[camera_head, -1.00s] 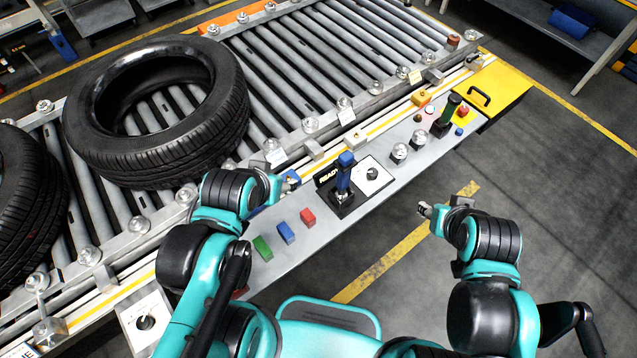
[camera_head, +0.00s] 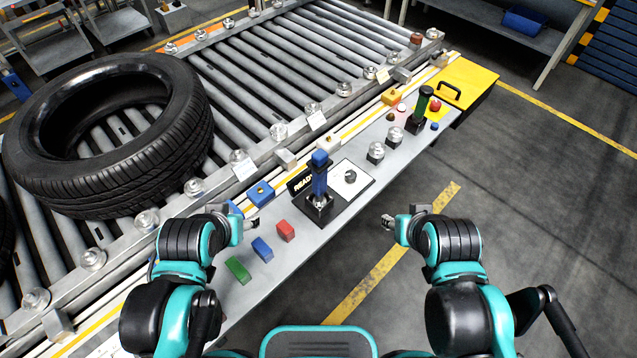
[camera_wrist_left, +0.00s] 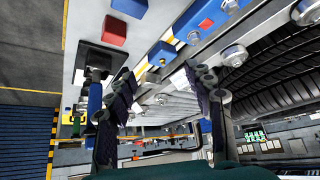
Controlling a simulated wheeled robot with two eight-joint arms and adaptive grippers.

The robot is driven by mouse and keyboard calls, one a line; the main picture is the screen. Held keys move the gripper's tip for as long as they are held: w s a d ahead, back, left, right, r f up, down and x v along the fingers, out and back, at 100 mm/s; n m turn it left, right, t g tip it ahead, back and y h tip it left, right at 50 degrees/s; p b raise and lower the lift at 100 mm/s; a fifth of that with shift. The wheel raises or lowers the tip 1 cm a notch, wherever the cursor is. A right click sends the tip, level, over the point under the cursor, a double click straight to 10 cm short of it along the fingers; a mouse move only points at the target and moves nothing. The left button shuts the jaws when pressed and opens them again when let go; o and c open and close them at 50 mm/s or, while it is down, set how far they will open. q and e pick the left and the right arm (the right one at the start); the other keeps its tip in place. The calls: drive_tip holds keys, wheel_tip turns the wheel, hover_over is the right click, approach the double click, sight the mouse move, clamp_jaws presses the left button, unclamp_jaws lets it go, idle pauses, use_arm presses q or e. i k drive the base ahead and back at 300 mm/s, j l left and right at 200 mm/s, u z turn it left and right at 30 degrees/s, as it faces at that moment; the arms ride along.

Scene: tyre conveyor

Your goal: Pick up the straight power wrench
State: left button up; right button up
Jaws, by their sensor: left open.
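A blue upright tool (camera_head: 319,178) stands in a black holder (camera_head: 314,208) on the grey bench ledge. A similar green-handled tool (camera_head: 423,104) stands farther right; I take the blue one as the straight power wrench, but the view does not settle it. My left gripper (camera_head: 252,225) is left of the blue tool, apart from it, near the red block. In the left wrist view my left gripper (camera_wrist_left: 162,108) is open and empty, with the blue tool (camera_wrist_left: 94,102) partly behind one finger. My right gripper (camera_head: 387,222) is over the floor; its jaw state is unclear.
Green (camera_head: 238,270), blue (camera_head: 262,249) and red (camera_head: 285,230) blocks lie on the ledge near my left gripper. A tyre (camera_head: 110,135) lies on the roller conveyor (camera_head: 320,60). A yellow case (camera_head: 465,85) sits at the ledge's far end.

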sight(320, 162)
drive_tip(key=k+j, duration=0.2)
drive_tip(key=k, duration=0.3)
drive_tip(key=k+j+z, duration=0.1)
drive_tip(key=k, duration=0.4)
drive_tip(key=j, duration=0.7)
drive_tip(key=k+j+z, duration=0.15)
drive_tip(key=j, duration=0.5)
drive_tip(key=i+j, duration=0.2)
drive_tip(key=j, duration=0.15)
drive_tip(key=i+j, duration=0.15)
drive_tip(key=j, duration=0.2)
